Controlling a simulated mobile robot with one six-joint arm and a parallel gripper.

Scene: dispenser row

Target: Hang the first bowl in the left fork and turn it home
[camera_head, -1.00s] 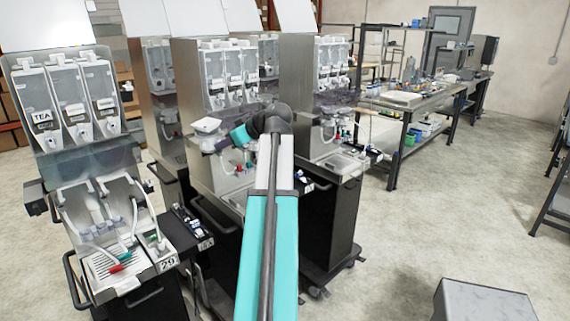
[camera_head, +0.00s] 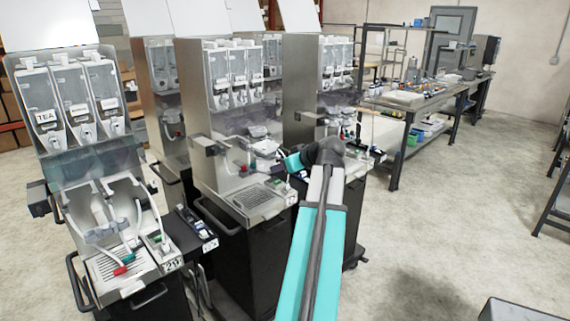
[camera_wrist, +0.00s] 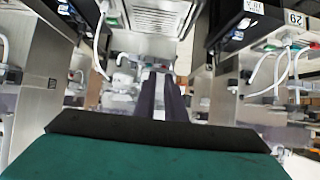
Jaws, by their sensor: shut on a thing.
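My gripper (camera_head: 275,154) is in front of the middle dispenser (camera_head: 205,150), at the end of my turquoise wrist. It is shut on a small whitish bowl (camera_head: 265,146), which stands out in front of the dispenser's mixing area. The bowl is small and its tilt is hard to tell. In the wrist view the dark fingers (camera_wrist: 162,92) show in the middle, and what they grip is not clear there. Grey holder parts (camera_head: 228,147) stick out on the left of the dispenser front. I cannot tell which is the left fork. The bowl appears apart from them.
The left dispenser (camera_head: 75,150) has tea canisters, hoses and a drip grate (camera_head: 115,262). The middle dispenser's drip grate (camera_head: 258,194) lies below my gripper. Another dispenser (camera_head: 310,110) stands close behind on the right. A workbench (camera_head: 425,100) is farther back, and open floor lies on the right.

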